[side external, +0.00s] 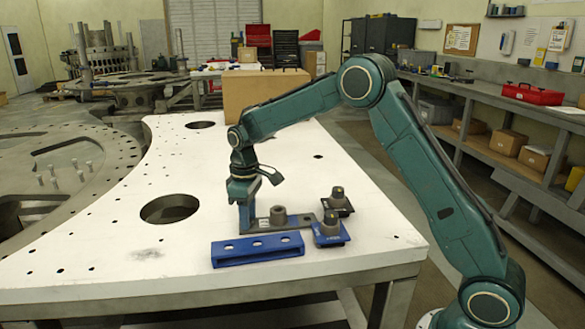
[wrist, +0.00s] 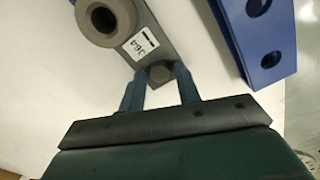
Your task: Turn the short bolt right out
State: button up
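A grey plate (side external: 262,222) lies on the white table, with a thick grey round boss (wrist: 106,18) and a white label on it. A hex bolt head (wrist: 160,74) sits at the plate's near end in the wrist view. How far it stands out of the plate I cannot tell. My gripper (wrist: 159,77) points down over that end, one finger on each side of the bolt head, tips very close to it. I cannot tell whether the fingers touch it. In the side view my gripper (side external: 246,222) hides the bolt.
A blue rail with holes (side external: 258,259) lies in front of the plate, close to my gripper. A blue block with a dark knob (side external: 329,238) and a dark block with a knob (side external: 338,206) stand to the right. A cardboard box (side external: 262,92) stands at the back.

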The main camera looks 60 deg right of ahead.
jog(key=m, duration=0.3)
jog(key=shift+m, duration=0.4)
jog(key=m, duration=0.3)
jog(key=shift+m, duration=0.4)
jog(key=m, duration=0.7)
jog(key=shift+m, duration=0.3)
jog(key=m, duration=0.6)
jog(key=shift+m, duration=0.4)
jog(key=m, duration=0.7)
